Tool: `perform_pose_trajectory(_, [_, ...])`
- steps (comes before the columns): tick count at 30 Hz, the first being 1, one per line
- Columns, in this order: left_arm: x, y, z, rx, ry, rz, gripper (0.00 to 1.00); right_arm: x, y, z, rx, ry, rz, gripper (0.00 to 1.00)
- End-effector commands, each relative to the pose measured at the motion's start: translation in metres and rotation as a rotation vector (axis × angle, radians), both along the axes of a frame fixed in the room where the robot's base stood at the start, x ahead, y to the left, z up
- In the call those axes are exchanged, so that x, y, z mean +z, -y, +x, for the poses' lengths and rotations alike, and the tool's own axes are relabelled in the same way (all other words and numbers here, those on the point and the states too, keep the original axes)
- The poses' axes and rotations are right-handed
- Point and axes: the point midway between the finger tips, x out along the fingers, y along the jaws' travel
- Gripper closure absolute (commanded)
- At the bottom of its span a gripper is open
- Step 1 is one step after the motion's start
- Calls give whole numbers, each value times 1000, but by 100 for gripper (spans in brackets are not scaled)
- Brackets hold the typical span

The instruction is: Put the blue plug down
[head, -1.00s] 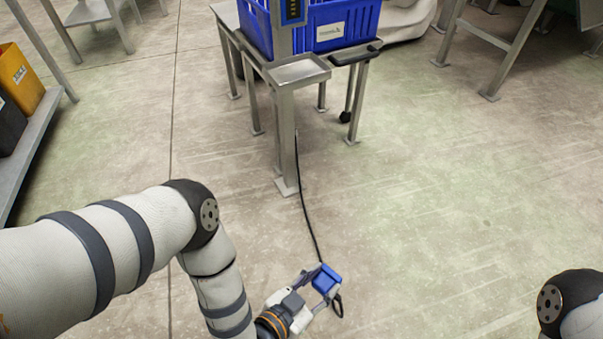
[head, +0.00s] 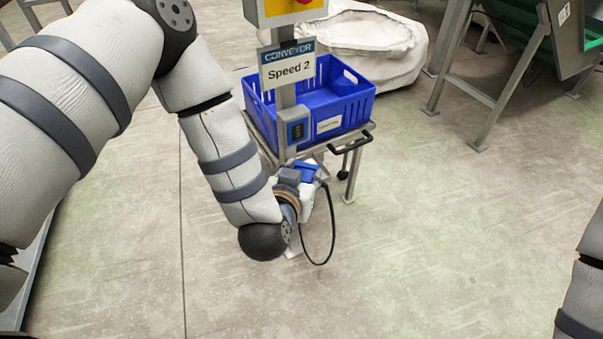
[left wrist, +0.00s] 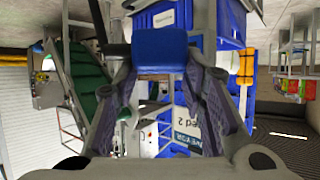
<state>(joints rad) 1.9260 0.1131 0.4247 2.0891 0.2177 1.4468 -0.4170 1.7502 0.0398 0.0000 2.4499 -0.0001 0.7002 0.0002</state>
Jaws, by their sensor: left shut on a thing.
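My left gripper (head: 303,180) is shut on the blue plug (head: 307,171) and holds it in front of the metal post, just below the small grey control box (head: 298,130). In the left wrist view the blue plug (left wrist: 160,50) sits between the two fingers. A black cable (head: 331,228) hangs in a loop from the plug. My forearm and gripper hide most of the small metal shelf on the post; I cannot tell whether the plug touches it. My right gripper is out of view; only part of that arm shows at the right edge.
A blue crate (head: 357,113) stands on the metal cart behind the post. A "Speed 2" sign (head: 286,68) hangs above on the post. A black handle (head: 352,142) juts from the cart's right side. The floor (head: 430,240) to the right is clear.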

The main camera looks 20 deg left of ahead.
Motion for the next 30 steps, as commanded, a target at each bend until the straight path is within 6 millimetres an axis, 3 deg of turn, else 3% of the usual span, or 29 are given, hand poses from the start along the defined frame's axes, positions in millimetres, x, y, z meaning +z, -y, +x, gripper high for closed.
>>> perform_pose_trajectory(9, [-59,-28,86,6,-22,0,92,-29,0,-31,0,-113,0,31])
perform_pose_trajectory(13, [-90,-34,108,4,-23,0,92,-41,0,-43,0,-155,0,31])
perform_pose_trajectory(20, [-102,-38,126,2,-12,0,92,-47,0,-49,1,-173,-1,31])
perform_pose_trajectory(26, [-137,-39,128,2,-16,0,92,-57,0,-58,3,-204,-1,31])
perform_pose_trajectory(30, [-134,-39,131,1,-7,0,92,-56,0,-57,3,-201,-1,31])
